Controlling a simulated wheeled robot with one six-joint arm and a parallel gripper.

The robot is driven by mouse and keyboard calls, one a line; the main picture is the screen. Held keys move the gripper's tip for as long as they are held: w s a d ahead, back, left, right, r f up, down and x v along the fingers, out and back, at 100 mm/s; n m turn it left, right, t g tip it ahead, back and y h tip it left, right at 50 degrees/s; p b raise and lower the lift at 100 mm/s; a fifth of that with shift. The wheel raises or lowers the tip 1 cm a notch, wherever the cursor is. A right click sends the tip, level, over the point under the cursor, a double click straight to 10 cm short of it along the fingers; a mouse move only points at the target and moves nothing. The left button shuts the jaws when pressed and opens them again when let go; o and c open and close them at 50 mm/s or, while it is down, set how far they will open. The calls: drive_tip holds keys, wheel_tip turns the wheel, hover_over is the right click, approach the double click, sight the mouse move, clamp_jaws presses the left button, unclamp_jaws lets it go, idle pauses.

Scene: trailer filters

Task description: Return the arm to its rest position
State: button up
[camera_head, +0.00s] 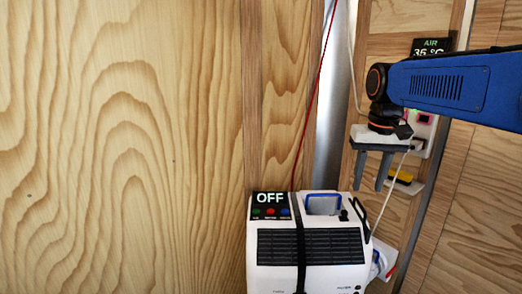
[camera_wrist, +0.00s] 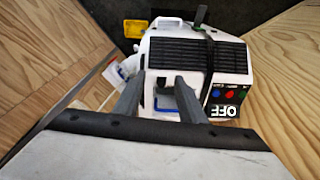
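My blue arm (camera_head: 440,85) reaches in from the right edge of the head view. My gripper (camera_head: 369,187) hangs from it with its two grey fingers pointing down. The fingers are apart with nothing held between them. A white portable unit (camera_head: 262,240) with a black grille and an "OFF" display stands below and to the left of the gripper. In the wrist view, the gripper (camera_wrist: 158,84) points toward the unit (camera_wrist: 193,80), and the unit's blue-edged handle shows beyond and between the fingers. The fingers appear clear of the unit.
A plywood wall (camera_head: 120,150) fills the left. A silver vertical duct (camera_head: 334,100) and a red cord (camera_head: 315,90) run behind the unit. An "AIR" display (camera_head: 431,47) is on the wall behind the arm. A yellow item (camera_head: 402,176) sits on a small ledge near the fingers.

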drive_tip(key=s+f+t, duration=0.1)
drive_tip(key=s+f, duration=0.7)
drive_tip(key=s, duration=0.3)
drive_tip(key=s+f+n+t, duration=0.1)
drive_tip(key=s+f+t, duration=0.1)
drive_tip(key=s+f, duration=0.7)
drive_tip(key=shift+s+d, duration=0.15)
drive_tip(key=shift+s, duration=1.05)
idle(2.0)
